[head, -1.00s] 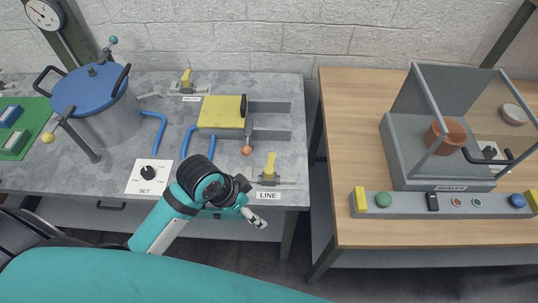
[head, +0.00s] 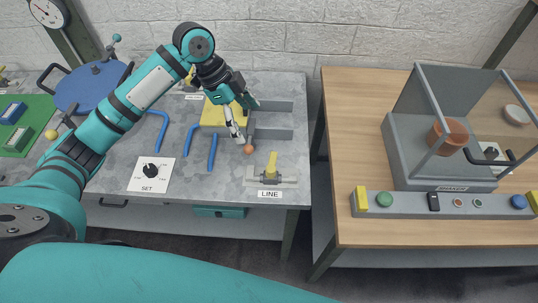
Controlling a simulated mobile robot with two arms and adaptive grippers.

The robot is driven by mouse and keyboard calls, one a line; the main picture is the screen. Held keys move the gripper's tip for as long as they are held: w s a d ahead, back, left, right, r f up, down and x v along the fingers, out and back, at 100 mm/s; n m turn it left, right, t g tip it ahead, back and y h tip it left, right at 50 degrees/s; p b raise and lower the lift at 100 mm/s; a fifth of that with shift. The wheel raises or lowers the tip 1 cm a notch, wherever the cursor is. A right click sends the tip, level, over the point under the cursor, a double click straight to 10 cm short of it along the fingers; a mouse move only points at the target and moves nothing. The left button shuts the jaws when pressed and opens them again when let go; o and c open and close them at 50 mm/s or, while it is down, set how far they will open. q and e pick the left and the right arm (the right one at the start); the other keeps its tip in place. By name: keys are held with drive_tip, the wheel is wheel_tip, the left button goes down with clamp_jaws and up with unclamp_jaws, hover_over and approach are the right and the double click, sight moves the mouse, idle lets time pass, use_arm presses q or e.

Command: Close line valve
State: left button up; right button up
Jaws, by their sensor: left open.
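The line valve (head: 271,170) stands at the front right of the grey bench, behind the LINE label (head: 271,195). My left arm hides part of the blue-lidded pot and the rear valve. The right gripper does not show.
An orange-knobbed lever (head: 249,149) stands close to the gripper. Blue pipes (head: 190,141) and the SET dial (head: 151,171) lie to the left. The wooden table (head: 346,134) with a guarded machine stands right, across a gap.

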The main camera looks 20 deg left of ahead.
sight(271, 160)
use_arm(q)
drive_tip(key=p+x, duration=0.2)
drive_tip(key=x, duration=1.4)
drive_tip(key=shift+a+p, duration=0.1)
drive_tip(key=shift+p, duration=0.2)
drive_tip(key=shift+s+r, duration=0.1)
drive_tip(key=c, duration=1.1)
drive_tip(key=shift+a+r+n+p, duration=0.1)
drive_tip(key=shift+r+n+p, duration=0.1)
drive_tip(key=shift+n+p, duration=0.35)
drive_tip(key=shift+s+a+p, duration=0.1)
drive_tip(key=shift+p, duration=0.3)
drive_tip(key=shift+f+n+t, duration=0.15)
drive_tip(key=shift+n+t, duration=0.1)
drive_tip(key=shift+t, duration=0.05)
